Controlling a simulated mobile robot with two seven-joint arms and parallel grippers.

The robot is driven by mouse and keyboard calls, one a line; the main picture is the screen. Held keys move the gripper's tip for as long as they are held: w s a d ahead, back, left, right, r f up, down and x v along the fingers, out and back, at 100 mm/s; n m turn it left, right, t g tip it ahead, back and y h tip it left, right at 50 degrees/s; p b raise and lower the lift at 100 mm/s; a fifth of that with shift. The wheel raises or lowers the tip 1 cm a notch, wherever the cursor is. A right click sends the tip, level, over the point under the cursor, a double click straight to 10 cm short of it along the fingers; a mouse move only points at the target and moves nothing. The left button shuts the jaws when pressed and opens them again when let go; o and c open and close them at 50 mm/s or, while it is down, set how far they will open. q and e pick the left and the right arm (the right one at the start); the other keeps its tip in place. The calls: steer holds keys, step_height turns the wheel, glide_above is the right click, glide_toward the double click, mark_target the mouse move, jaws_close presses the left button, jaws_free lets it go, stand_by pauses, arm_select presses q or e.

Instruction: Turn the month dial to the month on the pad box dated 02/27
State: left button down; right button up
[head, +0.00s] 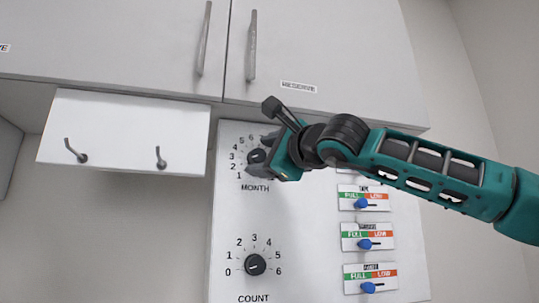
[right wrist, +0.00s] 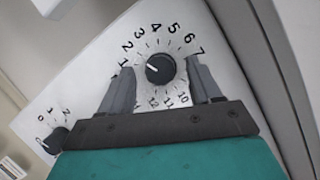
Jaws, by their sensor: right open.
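The month dial (head: 257,156) is a black round knob on a white panel, ringed by numbers, with "MONTH" printed below. In the right wrist view the month dial (right wrist: 160,69) has a white mark pointing left, toward the low numbers; I cannot tell exactly which. My right gripper (head: 270,148) is at the month dial and partly covers its right side. In the right wrist view, the dark fingers of the right gripper (right wrist: 162,86) are apart, one on each side of the knob, with gaps to it. No pad box shows. My left gripper is not in view.
A count dial (head: 255,265) sits lower on the panel (head: 300,245). Blue FULL/LOW sliders (head: 364,244) line its right side. White cupboards (head: 130,35) hang above, one labelled RESERVE (head: 298,87). A white board with two hooks (head: 120,130) is at left.

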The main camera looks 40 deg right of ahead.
steer(key=b+v, duration=0.1)
steer(key=v, duration=1.2)
steer(key=shift+b, duration=0.4)
